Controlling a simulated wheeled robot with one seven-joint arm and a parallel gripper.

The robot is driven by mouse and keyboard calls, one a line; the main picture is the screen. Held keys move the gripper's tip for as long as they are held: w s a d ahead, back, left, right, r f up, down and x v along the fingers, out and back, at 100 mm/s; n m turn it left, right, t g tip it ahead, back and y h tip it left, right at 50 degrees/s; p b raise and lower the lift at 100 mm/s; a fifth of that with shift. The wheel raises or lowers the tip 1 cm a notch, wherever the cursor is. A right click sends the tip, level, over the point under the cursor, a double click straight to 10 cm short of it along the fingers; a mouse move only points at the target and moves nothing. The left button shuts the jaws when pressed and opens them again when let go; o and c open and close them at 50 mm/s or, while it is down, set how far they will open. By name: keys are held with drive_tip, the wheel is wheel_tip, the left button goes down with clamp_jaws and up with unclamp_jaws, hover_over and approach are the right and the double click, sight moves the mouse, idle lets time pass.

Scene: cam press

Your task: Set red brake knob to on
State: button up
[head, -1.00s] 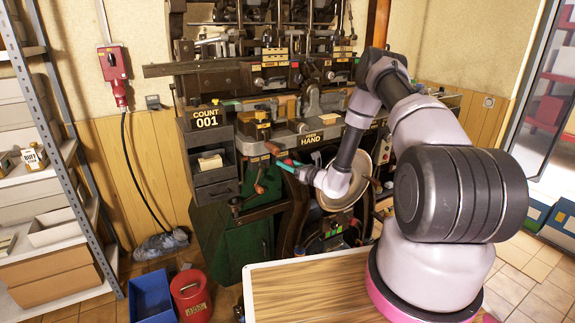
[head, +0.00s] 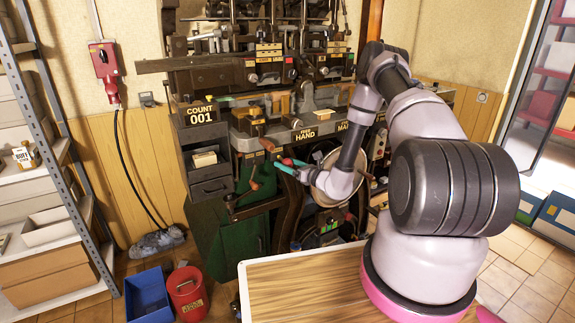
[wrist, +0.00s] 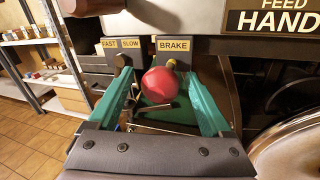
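The round red brake knob (wrist: 160,85) sits below the yellow BRAKE label (wrist: 173,44) in the wrist view. My gripper (wrist: 160,76) is open, with one teal finger to the left and one to the right of the knob. Gaps show on both sides, so the fingers do not appear to touch it. A thin metal rod shows just below the knob. In the head view my gripper (head: 282,167) reaches the front of the machine, with the red knob (head: 287,161) small between its fingers. Which setting the knob is in cannot be told.
A FEED HAND sign (wrist: 272,16) and a pale handwheel (wrist: 290,145) are at right. A wooden-handled crank (head: 254,178) stands left of my gripper. A wooden table top (head: 305,285) lies in front.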

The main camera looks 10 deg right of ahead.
drive_tip(key=v, duration=1)
drive_tip(key=shift+s+d, duration=0.25)
drive_tip(key=shift+s, duration=0.1)
